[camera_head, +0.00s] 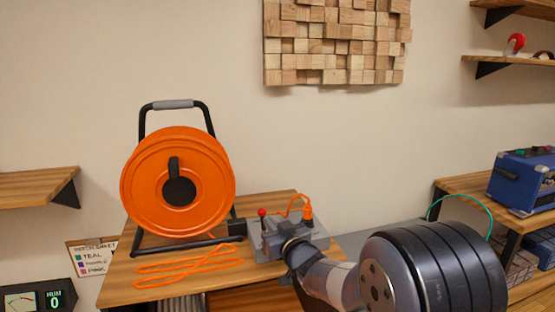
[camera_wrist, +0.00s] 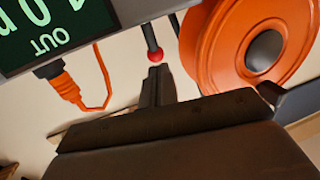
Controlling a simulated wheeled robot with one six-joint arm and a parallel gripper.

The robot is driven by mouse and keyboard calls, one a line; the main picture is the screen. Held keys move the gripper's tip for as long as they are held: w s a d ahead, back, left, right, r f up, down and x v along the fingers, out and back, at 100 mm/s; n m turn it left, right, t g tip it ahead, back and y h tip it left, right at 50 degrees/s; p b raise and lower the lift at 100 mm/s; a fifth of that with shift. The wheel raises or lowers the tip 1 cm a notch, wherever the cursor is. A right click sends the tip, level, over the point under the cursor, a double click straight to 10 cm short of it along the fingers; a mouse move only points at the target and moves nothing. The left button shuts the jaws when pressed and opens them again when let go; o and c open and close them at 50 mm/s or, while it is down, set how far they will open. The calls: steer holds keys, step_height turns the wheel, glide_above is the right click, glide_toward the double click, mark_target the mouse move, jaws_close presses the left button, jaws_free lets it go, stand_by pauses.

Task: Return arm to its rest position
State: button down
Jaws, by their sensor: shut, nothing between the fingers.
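My gripper (camera_wrist: 157,74) is shut and empty in the wrist view. Its fingertips point at a red-knobbed lever (camera_wrist: 155,54) and look very close to it; I cannot tell whether they touch. In the head view my arm (camera_head: 330,279) reaches in from the lower right, its end at the front of a grey box (camera_head: 270,243) on the wooden table. The red knob (camera_head: 262,212) stands up at the box's left. An orange plug with cable (camera_head: 308,213) sits on the box's right. A green-lit display reading partly "OUT" (camera_wrist: 50,28) shows in the wrist view.
A large orange cable reel (camera_head: 150,190) on a black frame stands left of the box. Loose orange cable (camera_head: 180,266) lies in front of it. A blue device (camera_head: 525,180) sits on a right-hand bench, with a teal cable (camera_head: 465,196) near my arm. Wall shelves (camera_head: 38,184) flank the table.

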steer(key=shift+s+f+t+b, duration=0.15)
steer(key=shift+f+t+b, duration=0.2)
steer(key=shift+b, duration=0.65)
steer(key=shift+y+b, duration=0.3)
steer(key=shift+b, duration=0.05)
steer(key=shift+r+p, duration=0.25)
steer(key=shift+p, duration=0.3)
steer(key=shift+r+p, duration=0.35)
steer(key=shift+p, duration=0.8)
steer(key=g+p, duration=0.1)
steer(key=p, duration=0.1)
steer(key=r+g+h+p, duration=0.1)
steer(key=p, duration=0.2)
steer(key=shift+w, duration=0.25)
steer(key=g+p, duration=0.1)
steer(key=p, duration=0.4)
steer(key=shift+d+r+h, duration=0.1)
steer(key=shift+r+h, duration=0.2)
steer(key=shift+r, duration=0.1)
